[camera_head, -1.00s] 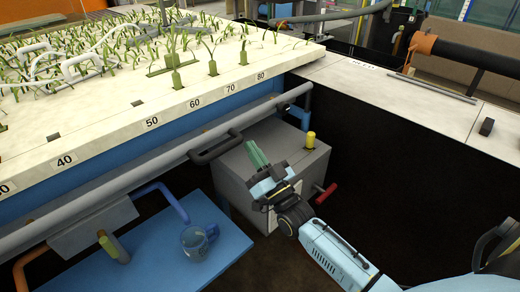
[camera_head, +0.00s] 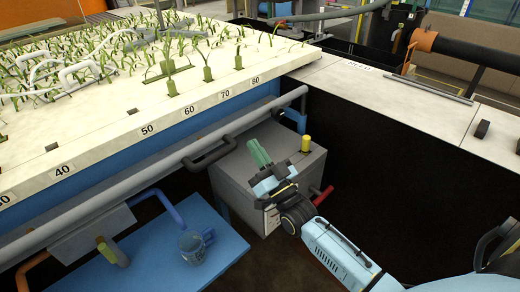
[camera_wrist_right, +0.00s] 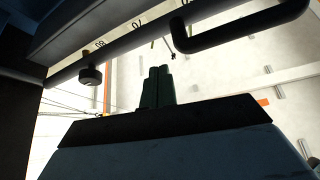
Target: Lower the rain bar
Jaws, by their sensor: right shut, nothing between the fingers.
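A long grey bar (camera_head: 160,173) runs along the front of the planted bed, with a dark loop handle (camera_head: 208,153) on it. I take it for the rain bar. In the right wrist view the bar (camera_wrist_right: 130,40) crosses the upper left and the handle (camera_wrist_right: 240,32) hangs at the upper right. My right gripper (camera_head: 258,150) is shut and empty, its green fingers pointing up. In the head view it shows right of the handle, in front of the grey box. In the right wrist view its fingertips (camera_wrist_right: 158,72) are apart from bar and handle. My left gripper is out of view.
A grey box (camera_head: 238,165) with a yellow knob (camera_head: 306,144) and red lever (camera_head: 323,194) stands behind my right gripper. The numbered white bed edge (camera_head: 105,143) lies above the bar.

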